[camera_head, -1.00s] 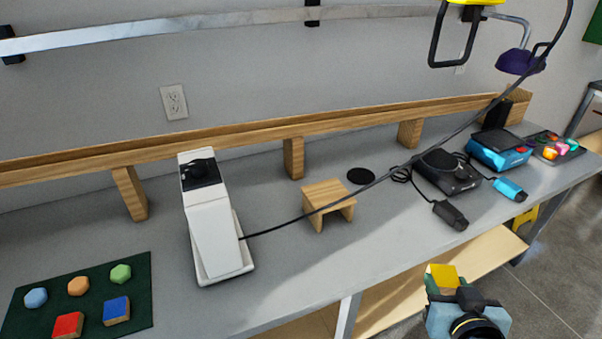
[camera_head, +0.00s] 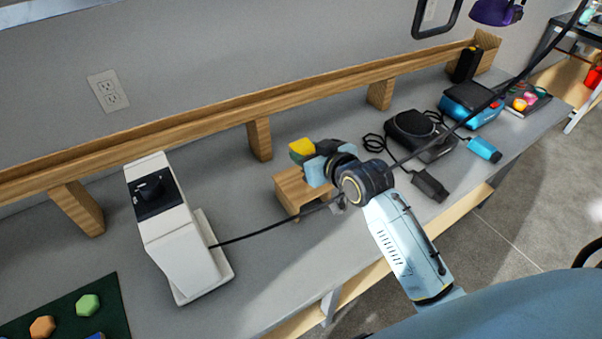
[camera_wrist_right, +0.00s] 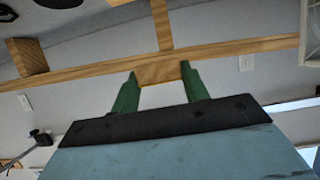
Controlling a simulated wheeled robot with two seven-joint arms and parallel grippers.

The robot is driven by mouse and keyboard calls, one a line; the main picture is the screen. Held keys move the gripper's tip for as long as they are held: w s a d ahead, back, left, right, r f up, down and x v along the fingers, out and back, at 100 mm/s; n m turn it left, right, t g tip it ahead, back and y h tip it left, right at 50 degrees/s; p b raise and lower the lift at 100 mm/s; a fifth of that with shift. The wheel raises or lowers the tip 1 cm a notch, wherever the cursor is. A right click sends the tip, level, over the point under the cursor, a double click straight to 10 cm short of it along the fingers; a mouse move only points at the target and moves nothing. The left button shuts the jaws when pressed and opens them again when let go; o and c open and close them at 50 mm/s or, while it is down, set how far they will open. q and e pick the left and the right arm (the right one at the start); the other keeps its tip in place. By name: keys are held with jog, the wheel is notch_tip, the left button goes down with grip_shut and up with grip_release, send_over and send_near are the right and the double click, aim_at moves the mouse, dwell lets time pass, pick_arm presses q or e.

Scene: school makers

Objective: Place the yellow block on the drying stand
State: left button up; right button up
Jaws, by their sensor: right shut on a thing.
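The yellow block (camera_head: 302,146), yellow on top with a wooden side, is held in my right gripper (camera_head: 308,153). It appears above the back left part of the small wooden drying stand (camera_head: 290,190). I cannot tell whether block and stand touch. My right gripper and wrist hide the stand's right part. In the right wrist view, the green fingers (camera_wrist_right: 160,88) are shut on the block's wooden side (camera_wrist_right: 160,72). My left gripper is not in view.
A white device (camera_head: 170,230) stands left of the stand. A black cable crosses near the stand and my wrist. A black station (camera_head: 420,135) and a blue one (camera_head: 470,103) stand to the right. A wooden rail (camera_head: 190,130) runs behind. A green mat (camera_head: 110,300) holds other blocks.

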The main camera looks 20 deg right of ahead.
aim_at(308, 187)
notch_tip(308, 187, down, 10)
jog(key=shift+w+r+b, duration=0.1)
jog(key=shift+w+b, duration=0.05)
jog(key=shift+b, duration=0.9)
jog(key=shift+r, duration=0.1)
jog(key=o, duration=1)
jog(key=shift+c, duration=0.2)
jog(key=p+v, duration=0.1)
jog(key=v, duration=1.1)
jog(key=shift+p, duration=0.4)
